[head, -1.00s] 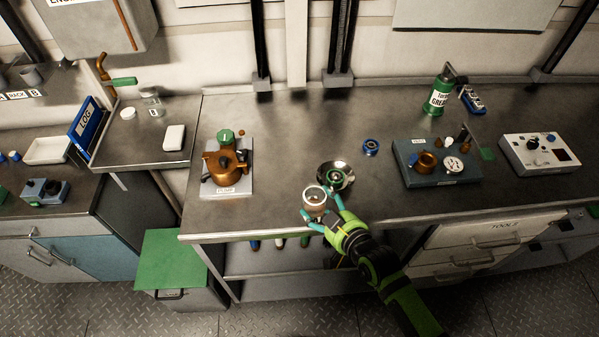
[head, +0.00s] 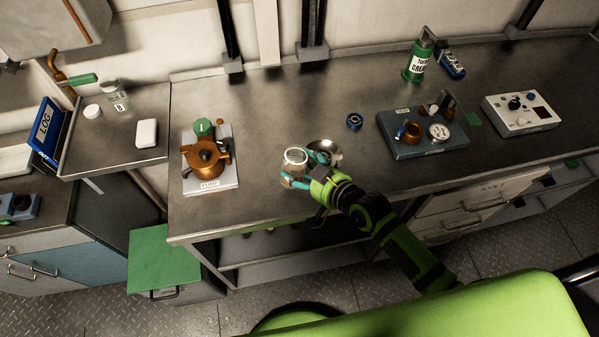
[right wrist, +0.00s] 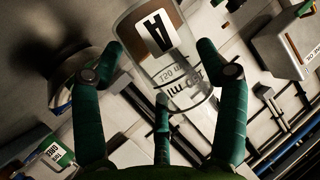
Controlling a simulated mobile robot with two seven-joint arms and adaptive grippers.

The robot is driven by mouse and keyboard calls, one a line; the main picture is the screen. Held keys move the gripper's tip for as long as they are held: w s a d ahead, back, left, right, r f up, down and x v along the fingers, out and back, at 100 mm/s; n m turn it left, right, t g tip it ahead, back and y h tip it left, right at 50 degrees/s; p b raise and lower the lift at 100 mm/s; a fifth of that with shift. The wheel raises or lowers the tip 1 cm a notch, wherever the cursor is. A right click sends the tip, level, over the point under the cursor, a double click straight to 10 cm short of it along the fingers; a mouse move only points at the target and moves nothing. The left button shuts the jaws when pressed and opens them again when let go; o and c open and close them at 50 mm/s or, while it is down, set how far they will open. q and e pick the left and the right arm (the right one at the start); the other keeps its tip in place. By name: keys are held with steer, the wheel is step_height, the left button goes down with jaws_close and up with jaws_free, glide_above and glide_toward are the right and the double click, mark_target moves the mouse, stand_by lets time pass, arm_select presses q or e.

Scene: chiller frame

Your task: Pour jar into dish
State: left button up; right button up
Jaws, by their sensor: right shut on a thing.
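My right gripper (head: 308,168) is shut on a clear glass jar (head: 294,160) and holds it at the front of the bench. In the right wrist view the jar (right wrist: 178,68) stands between the teal fingers, with a letter A label, a 150 ml mark and something brown inside near the label. The shiny metal dish (head: 329,147) is on the bench just right of the jar and is partly hidden by the gripper. A dark round metal shape, likely the dish (right wrist: 72,70), shows left of the jar in the right wrist view. My left gripper is not in view.
A copper pump (head: 205,157) stands on a plate to the left. Jar B (head: 117,97) is on the left side bench.

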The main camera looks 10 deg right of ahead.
steer(key=d+b, duration=0.1)
steer(key=w+d+m+b, duration=0.1)
steer(key=d+f+y+b, duration=0.1)
steer(key=shift+w+d+f+m+g, duration=0.1)
steer(key=shift+w+d+m+g, duration=0.05)
steer(key=shift+w+m+g, duration=0.2)
steer(key=m+b, duration=0.1)
steer(key=b, duration=0.1)
steer(key=m+y+b, duration=0.1)
steer(key=b, duration=0.1)
steer(key=m+g+y+b, duration=0.1)
steer(key=b, duration=0.1)
steer(key=shift+a+f, duration=0.25)
steer(key=shift+f, duration=0.05)
steer(key=shift+s+m+y+b, duration=0.1)
steer(key=shift+m+y+b, duration=0.2)
steer(key=shift+m, duration=0.15)
steer(key=shift+r+p, duration=0.3)
steer(key=shift+p, duration=0.05)
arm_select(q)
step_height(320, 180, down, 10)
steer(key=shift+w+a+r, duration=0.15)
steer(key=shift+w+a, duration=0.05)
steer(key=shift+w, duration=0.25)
